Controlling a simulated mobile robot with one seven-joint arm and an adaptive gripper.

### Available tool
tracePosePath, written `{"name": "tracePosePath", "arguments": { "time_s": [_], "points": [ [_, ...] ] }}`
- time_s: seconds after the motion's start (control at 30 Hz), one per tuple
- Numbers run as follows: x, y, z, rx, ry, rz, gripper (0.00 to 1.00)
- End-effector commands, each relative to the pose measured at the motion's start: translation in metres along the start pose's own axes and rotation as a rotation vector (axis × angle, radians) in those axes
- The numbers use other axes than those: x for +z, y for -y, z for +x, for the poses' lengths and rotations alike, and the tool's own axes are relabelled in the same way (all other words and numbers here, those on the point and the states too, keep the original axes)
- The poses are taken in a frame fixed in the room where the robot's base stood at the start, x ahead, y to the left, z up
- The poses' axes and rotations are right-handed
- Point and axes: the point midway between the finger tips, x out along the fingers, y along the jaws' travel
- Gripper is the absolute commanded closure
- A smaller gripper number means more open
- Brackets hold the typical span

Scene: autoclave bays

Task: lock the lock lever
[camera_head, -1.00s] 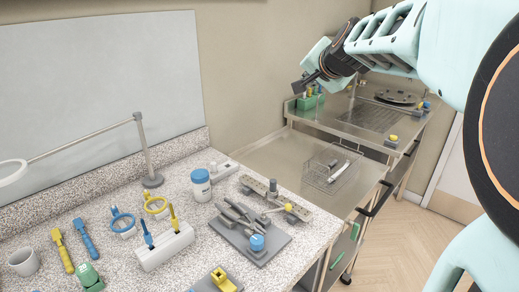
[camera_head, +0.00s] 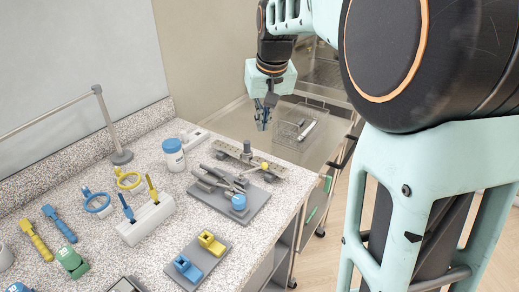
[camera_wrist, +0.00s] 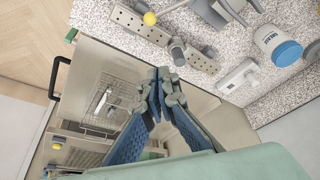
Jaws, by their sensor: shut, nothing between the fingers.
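A grey lever with a yellow ball knob (camera_head: 264,166) sits at a grey perforated bar (camera_head: 229,150) near the counter's back right edge. The knob (camera_wrist: 150,18) and bar (camera_wrist: 128,18) also show at the top of the wrist view. An upright grey post (camera_head: 247,147) stands at the bar. I cannot tell whether this lever is locked. My gripper (camera_head: 263,122) is shut and empty, pointing down, above and behind the bar and apart from it. Its fingertips (camera_wrist: 155,95) meet in the wrist view.
A grey plate with a clamp and blue knob (camera_head: 239,202) lies in front of the bar. A white jar (camera_head: 174,154) stands left. A lower steel table with a wire basket (camera_head: 289,129) lies behind my gripper. Yellow (camera_head: 210,243) and blue blocks stand in front.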

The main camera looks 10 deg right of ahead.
Motion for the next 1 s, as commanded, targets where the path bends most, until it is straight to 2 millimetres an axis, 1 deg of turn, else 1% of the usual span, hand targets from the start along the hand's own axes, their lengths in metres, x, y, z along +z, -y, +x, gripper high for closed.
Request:
{"name": "tracePosePath", "arguments": {
  "time_s": [0.17,0.27,0.37,0.6,0.67,0.9,1.0],
  "points": [
    [0.0,0.0,0.005,-0.001,0.0,0.001,1.0],
    [0.001,0.0,0.017,-0.001,0.002,0.002,1.0],
    [0.001,0.0,0.035,-0.001,0.003,0.002,1.0],
    [0.001,0.001,0.089,-0.002,0.003,0.002,1.0],
    [0.001,0.001,0.101,-0.001,0.002,0.002,1.0],
    [0.028,0.0,0.095,-0.001,-0.002,0.003,1.0],
    [0.035,0.0,0.094,-0.001,-0.003,0.003,1.0]
  ]
}}
